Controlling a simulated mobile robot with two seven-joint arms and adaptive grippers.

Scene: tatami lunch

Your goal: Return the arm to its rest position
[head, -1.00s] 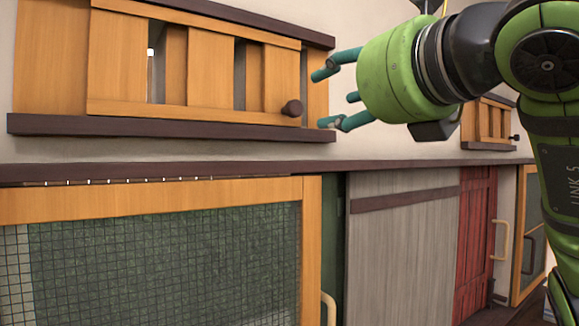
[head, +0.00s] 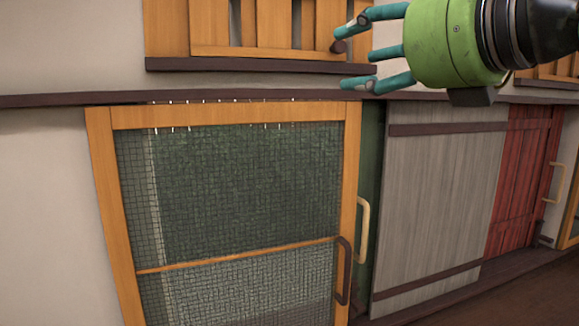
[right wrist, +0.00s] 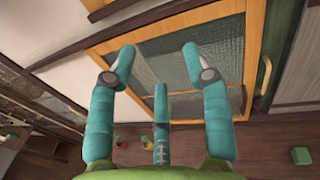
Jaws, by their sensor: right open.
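My right gripper (head: 365,50) shows at the upper right of the head view, with a green body and teal fingers. Its fingers are spread and empty, pointing left in front of the upper wooden cabinet. My left gripper is in neither view.
A mesh sliding door (head: 103,205) with an orange frame fills the lower middle. Grey (head: 440,200) and red (head: 522,170) doors stand to its right. The upper cabinet (head: 270,50) has slats. A green block (right wrist: 301,156) lies on the floor in the right wrist view.

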